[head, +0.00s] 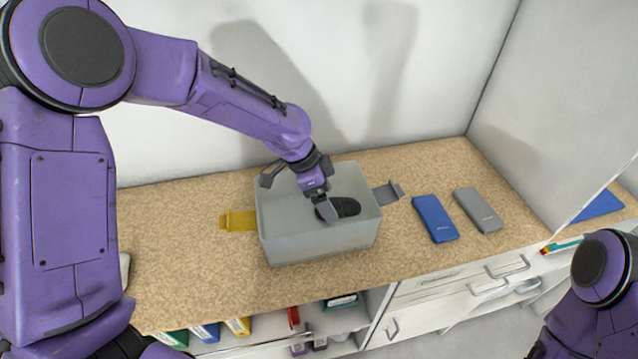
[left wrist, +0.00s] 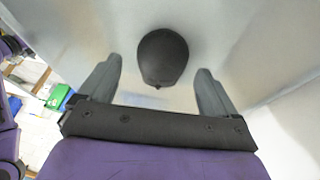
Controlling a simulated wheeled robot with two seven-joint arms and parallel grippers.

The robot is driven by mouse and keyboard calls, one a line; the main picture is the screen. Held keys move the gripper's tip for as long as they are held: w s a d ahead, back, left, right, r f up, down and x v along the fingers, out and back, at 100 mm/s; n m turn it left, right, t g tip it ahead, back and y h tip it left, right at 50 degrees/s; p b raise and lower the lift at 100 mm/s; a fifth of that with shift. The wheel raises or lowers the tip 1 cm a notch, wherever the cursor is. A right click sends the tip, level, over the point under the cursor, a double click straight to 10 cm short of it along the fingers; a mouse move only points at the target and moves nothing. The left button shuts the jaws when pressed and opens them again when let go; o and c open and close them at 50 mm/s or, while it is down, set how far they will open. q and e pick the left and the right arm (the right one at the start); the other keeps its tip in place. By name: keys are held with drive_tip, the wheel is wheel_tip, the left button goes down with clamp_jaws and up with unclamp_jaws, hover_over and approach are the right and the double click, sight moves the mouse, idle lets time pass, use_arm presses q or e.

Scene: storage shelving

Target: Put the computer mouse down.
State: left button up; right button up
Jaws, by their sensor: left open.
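The computer mouse (head: 347,207) is black and lies inside a grey open-topped box (head: 318,243) on the wooden counter. In the left wrist view the mouse (left wrist: 163,58) shows ahead of and between my open fingers, with a gap on both sides. My left gripper (head: 327,208) reaches down into the box beside the mouse; it also shows in the left wrist view (left wrist: 158,90). It is open and holds nothing. My right arm shows at the lower right of the head view, but its gripper is out of view.
A blue slab (head: 435,218) and a grey slab (head: 479,209) lie to the right on the counter (head: 190,270). Walls stand behind and at the right.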

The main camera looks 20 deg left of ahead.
use_arm(q)
drive_tip(key=v, duration=1)
drive_tip(key=shift+b, duration=0.4)
